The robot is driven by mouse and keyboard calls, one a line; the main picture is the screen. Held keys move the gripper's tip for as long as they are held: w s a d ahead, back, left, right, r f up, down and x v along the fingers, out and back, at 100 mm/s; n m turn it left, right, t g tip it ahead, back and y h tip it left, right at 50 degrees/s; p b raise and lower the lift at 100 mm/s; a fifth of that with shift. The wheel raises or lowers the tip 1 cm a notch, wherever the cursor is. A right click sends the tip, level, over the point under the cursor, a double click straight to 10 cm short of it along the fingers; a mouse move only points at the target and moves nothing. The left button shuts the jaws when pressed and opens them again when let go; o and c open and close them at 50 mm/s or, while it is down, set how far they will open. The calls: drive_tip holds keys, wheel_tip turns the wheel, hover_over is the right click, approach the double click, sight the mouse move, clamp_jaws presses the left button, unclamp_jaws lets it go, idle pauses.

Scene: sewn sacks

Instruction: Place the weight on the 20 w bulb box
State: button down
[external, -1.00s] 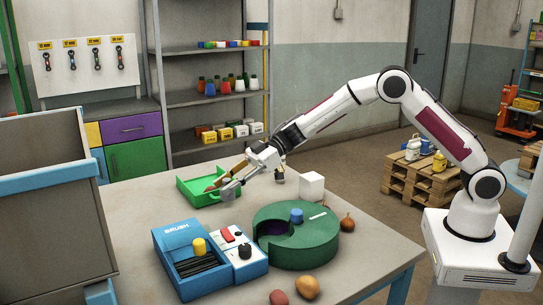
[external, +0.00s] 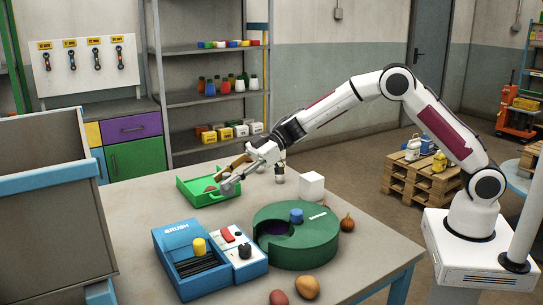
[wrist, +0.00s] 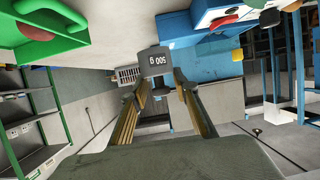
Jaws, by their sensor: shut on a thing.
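My gripper (external: 232,175) is above the table beside the green tray. In the wrist view its two brown-padded fingers (wrist: 163,100) are shut on a dark grey weight (wrist: 155,61) marked 500 g, which reads upside down. In the external view the weight is small and hard to make out at the fingertips. A plain white cube-shaped box (external: 311,186) stands on the table to the right of my gripper. No 20 W label is readable, so I cannot tell which box is the bulb box.
The green tray (external: 203,199) holds a reddish item. A blue BRUSH box (external: 170,235) with knobs and a green round container (external: 300,252) stand nearer the front. A small dark item (external: 279,172) stands behind the white box. Shelves (external: 205,97) with small boxes are at the back.

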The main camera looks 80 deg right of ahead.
drive_tip(key=shift+w+d+r, duration=0.1)
drive_tip(key=shift+d+r, duration=0.1)
drive_tip(key=shift+d, duration=0.35)
drive_tip(key=s+d+r+m+t+h, duration=0.1)
drive_tip(key=s+d+r, duration=0.3)
drive_tip(key=d, duration=0.5)
drive_tip(key=s+d+r+m+t+h, duration=0.1)
drive_tip(key=s+d+r+m+h, duration=0.15)
drive_tip(key=d+r, duration=0.5)
drive_tip(key=s+d, duration=0.6)
drive_tip(key=s, duration=0.3)
drive_tip(key=s+a+f+n+y, duration=0.1)
drive_tip(key=s+a+f, duration=0.2)
drive_tip(key=s, duration=0.4)
drive_tip(key=shift+s+a+y, duration=0.15)
drive_tip(key=shift+a+y, duration=0.2)
drive_tip(key=shift+a, duration=0.1)
drive_tip(key=shift+n, duration=0.25)
drive_tip(key=shift+f, duration=3.15)
